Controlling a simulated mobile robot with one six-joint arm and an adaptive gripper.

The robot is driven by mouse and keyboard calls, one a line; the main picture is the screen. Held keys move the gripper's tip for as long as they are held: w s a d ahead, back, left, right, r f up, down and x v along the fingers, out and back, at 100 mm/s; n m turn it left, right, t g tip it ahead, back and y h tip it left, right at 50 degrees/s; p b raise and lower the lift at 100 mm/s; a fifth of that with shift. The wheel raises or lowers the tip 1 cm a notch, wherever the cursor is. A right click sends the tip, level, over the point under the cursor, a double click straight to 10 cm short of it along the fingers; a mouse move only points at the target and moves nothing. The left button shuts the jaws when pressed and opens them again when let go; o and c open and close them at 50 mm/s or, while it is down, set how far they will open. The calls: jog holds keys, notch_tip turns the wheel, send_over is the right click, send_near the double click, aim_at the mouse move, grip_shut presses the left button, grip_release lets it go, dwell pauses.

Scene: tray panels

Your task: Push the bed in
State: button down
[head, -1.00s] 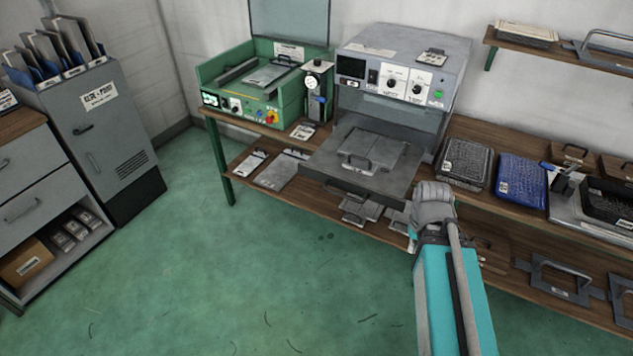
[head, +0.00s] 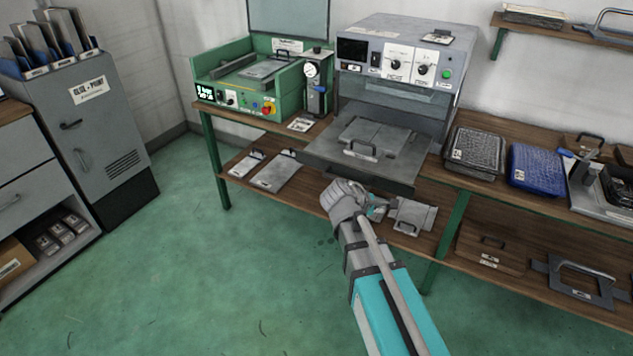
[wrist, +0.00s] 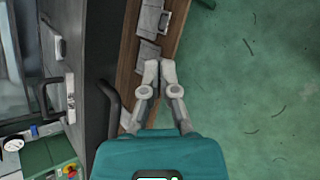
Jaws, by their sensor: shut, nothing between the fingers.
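The bed (head: 402,170) is a flat grey slab that sticks out of the front of the grey machine (head: 405,35) on the bench. A grey plate (head: 375,134) with a dark handle lies on it. In the wrist view the bed's dark front edge (wrist: 88,65) runs along the left, with a curved black handle beside my gripper. My gripper (wrist: 160,66) is shut and empty, in front of the bed's front edge and apart from it as far as I can tell. In the head view my wrist hides most of the gripper (head: 376,209).
A green machine (head: 235,95) stands left of the grey one. A black tray (head: 473,150) and a blue tray (head: 537,168) stand to the right. The lower shelf (head: 440,235) under the bed holds grey plates. The green floor in front is clear.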

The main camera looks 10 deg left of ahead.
jog(key=w+a+f+n+t+b, duration=0.1)
jog(key=w+a+n+t+b, duration=0.1)
jog(key=a+n+t+b, duration=0.3)
jog(key=w+a+f+n+b, duration=0.1)
jog(key=w+a+n, duration=0.15)
jog(key=a, duration=0.45)
jog(key=n+t+y+b, duration=0.1)
jog(key=n+t+b, duration=0.4)
jog(key=n, duration=0.4)
send_near(321, 164)
jog(key=v, duration=0.6)
jog(key=shift+s+r, duration=0.1)
jog(key=shift+d, duration=0.15)
jog(key=x, duration=1.4)
